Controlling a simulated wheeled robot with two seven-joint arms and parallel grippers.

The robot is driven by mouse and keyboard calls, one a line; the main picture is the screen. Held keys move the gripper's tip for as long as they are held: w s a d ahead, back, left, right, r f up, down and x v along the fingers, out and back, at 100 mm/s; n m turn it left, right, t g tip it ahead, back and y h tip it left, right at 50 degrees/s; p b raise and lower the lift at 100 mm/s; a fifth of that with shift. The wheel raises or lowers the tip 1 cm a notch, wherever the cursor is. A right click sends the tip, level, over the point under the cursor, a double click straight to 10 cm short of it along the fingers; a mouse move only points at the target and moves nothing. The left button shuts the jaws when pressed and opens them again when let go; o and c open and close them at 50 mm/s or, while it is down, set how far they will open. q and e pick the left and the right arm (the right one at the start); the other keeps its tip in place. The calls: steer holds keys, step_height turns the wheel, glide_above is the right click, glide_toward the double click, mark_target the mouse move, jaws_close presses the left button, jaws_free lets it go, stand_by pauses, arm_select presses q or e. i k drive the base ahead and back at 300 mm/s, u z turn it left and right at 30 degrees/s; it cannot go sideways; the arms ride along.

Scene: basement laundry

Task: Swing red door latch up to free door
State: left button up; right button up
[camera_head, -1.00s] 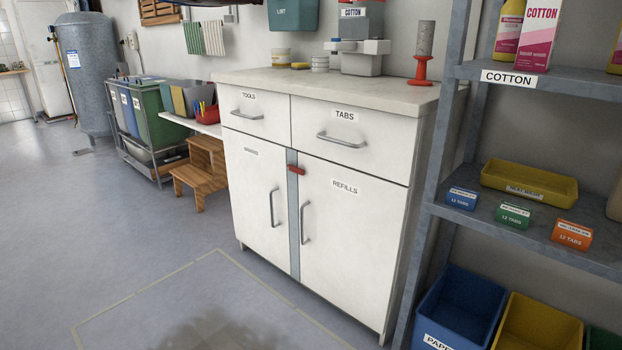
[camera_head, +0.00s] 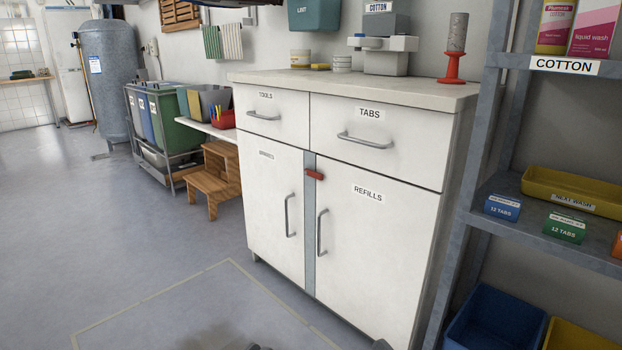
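The red latch (camera_head: 315,174) sits near the top of the grey upright strip (camera_head: 309,225) between the two lower cabinet doors. It lies roughly level, its right end over the upper left corner of the REFILLS door (camera_head: 370,250). That door is shut and has an upright metal handle (camera_head: 321,233) near its left edge. Small dark pieces at the bottom edge appear to be the tips of my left gripper (camera_head: 260,347) and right gripper (camera_head: 380,345). They are well below and apart from the latch. Their fingers are too cut off to tell open or shut.
The left lower door (camera_head: 270,215) and two drawers, TOOLS (camera_head: 268,115) and TABS (camera_head: 372,138), are shut. A metal shelf rack (camera_head: 485,130) stands close on the right. A wooden step stool (camera_head: 213,180) stands left. The floor before the cabinet is clear.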

mark_target(316, 175)
steer(key=k, duration=0.65)
steer(key=z, duration=0.3)
steer(key=i, duration=2.05)
steer(key=u, duration=0.05)
